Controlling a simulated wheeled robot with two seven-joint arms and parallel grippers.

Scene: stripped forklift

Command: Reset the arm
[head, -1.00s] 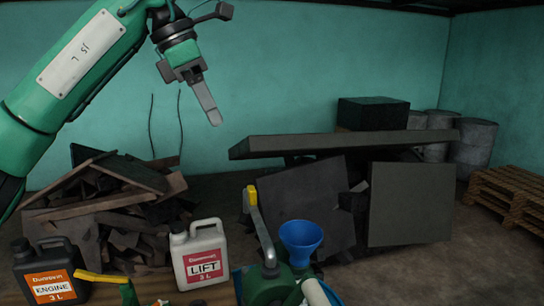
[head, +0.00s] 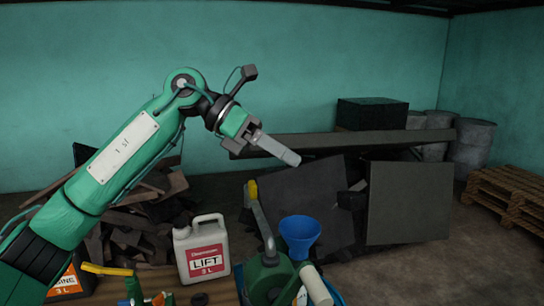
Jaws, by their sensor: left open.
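My left arm comes in from the left as a green link with a white plate. Its gripper (head: 284,153) is raised in front of the dark slab, above the funnel and the jug. It points right and slightly down. It is seen side-on, with grey fingers overlapping and nothing visible held between them. My right gripper is not in the head view.
A white LIFT jug (head: 204,252) stands on the wooden surface, with a blue funnel (head: 300,232) on green equipment (head: 268,282) to its right. The orange-labelled ENGINE can (head: 68,281) is partly behind my arm. Dark panels (head: 410,203), drums (head: 472,142) and a pallet (head: 510,195) stand behind.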

